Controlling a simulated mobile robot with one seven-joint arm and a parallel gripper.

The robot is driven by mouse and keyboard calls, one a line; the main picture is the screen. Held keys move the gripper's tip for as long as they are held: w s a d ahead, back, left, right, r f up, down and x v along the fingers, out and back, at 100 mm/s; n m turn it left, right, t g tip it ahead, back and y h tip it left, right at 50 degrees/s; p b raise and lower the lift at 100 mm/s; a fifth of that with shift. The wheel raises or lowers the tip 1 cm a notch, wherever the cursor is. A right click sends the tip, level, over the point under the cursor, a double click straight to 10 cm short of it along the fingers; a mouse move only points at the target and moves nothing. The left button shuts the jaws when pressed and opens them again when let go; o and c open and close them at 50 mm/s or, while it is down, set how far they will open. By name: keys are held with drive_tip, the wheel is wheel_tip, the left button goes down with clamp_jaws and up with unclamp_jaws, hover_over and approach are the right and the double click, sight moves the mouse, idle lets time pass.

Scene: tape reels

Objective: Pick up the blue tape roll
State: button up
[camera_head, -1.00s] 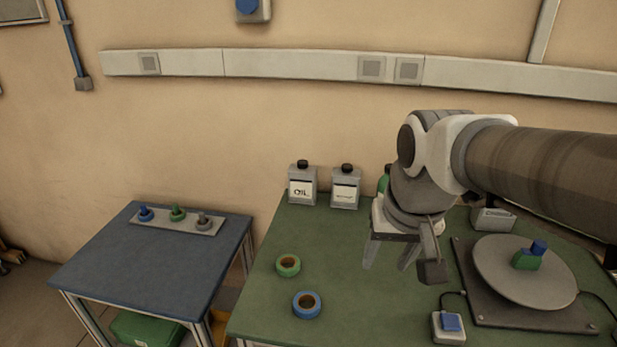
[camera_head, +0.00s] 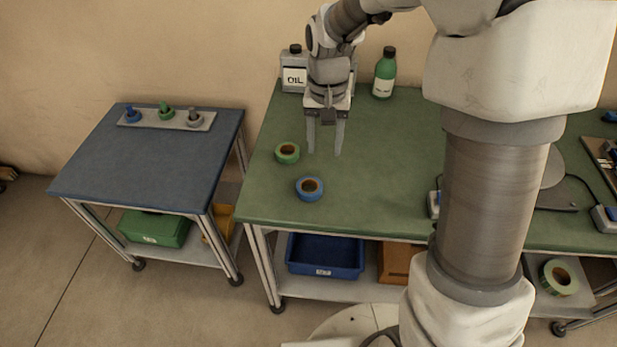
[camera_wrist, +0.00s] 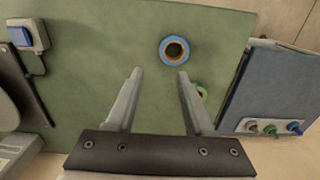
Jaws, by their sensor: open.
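The blue tape roll (camera_head: 309,188) lies flat on the green table, near its front left corner. In the wrist view the blue tape roll (camera_wrist: 174,50) lies beyond the fingertips, a little right of the middle between them. My gripper (camera_head: 325,152) is open and empty above the table, behind the blue roll. Its two fingers point down and are apart from the roll. In the wrist view my gripper (camera_wrist: 160,72) has nothing between its fingers. A green tape roll (camera_head: 287,152) lies just behind and left of the blue one, and is partly hidden by a finger in the wrist view.
The green table (camera_head: 390,150) is clear right of the rolls. An oil can (camera_head: 293,78) and a green bottle (camera_head: 384,75) stand at the back. A blue table (camera_head: 150,160) with a peg strip (camera_head: 150,119) stands left across a gap. A blue bin (camera_head: 325,262) sits below.

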hover_over(320, 187)
drive_tip(key=f, duration=0.8)
drive_tip(key=shift+s+d+f+b, duration=0.2)
drive_tip(key=shift+d+f+b, duration=0.05)
drive_tip(key=shift+f+b, duration=0.15)
drive_tip(key=shift+w+a+f, duration=0.15)
drive_tip(key=shift+f, duration=1.2)
drive_tip(key=shift+w+a+f, duration=0.1)
drive_tip(key=shift+f, duration=1.2)
drive_tip(key=shift+c, duration=0.3)
clamp_jaws()
